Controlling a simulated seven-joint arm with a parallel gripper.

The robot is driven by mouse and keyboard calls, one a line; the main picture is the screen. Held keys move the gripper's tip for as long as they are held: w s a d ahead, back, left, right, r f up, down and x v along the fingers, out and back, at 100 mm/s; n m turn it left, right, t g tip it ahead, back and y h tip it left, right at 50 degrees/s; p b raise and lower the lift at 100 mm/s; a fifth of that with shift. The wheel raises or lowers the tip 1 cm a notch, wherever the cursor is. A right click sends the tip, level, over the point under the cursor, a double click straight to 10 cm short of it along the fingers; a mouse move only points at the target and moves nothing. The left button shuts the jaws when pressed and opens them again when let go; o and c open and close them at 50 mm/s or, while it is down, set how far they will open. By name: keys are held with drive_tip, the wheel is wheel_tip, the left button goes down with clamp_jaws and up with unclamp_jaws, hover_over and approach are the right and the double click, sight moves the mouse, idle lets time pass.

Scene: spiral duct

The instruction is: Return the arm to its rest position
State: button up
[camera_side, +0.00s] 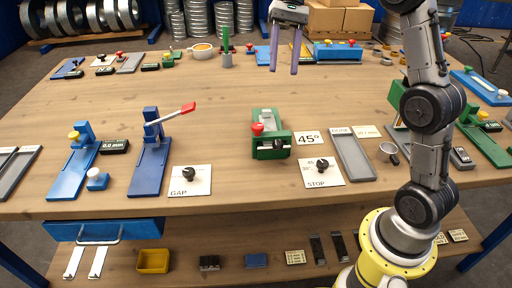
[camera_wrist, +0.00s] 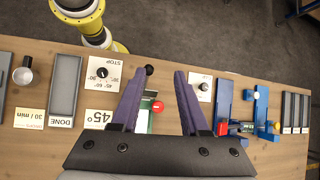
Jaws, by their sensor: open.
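My gripper (camera_side: 285,50) is at the top middle of the side view, raised above the far part of the table. Its two purple fingers point down and stand apart with nothing between them. In the wrist view my gripper (camera_wrist: 157,95) also shows open and empty, with the bench front beyond it. The green fixture (camera_side: 268,135) with a red knob stands on the table, nearer the front than my gripper. In the wrist view it is partly hidden behind the left finger.
Blue fixtures (camera_side: 152,165), one with a raised red lever, stand front left. The GAP plate (camera_side: 190,181), STOP plate (camera_side: 321,172) and DONE tray (camera_side: 353,157) lie near the front edge. A cup (camera_side: 202,51) and a pen holder (camera_side: 226,60) stand at the back. The middle left table is clear.

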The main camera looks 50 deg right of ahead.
drive_tip(key=s+a+r+n+t+h, duration=0.1)
drive_tip(key=s+a+n+t+h, duration=0.15)
drive_tip(key=s, duration=0.55)
drive_tip(key=s+a+r+n+t+h, duration=0.1)
drive_tip(key=s+a+t, duration=0.1)
drive_tip(key=s+a, duration=0.35)
drive_tip(key=s+d+f+n+t+h, duration=0.3)
drive_tip(key=s+d+f+n+t, duration=0.1)
drive_tip(key=f, duration=0.6)
drive_tip(key=s+d+t, duration=0.1)
drive_tip(key=s, duration=0.1)
drive_tip(key=shift+s+f, duration=0.15)
drive_tip(key=shift+s, duration=0.15)
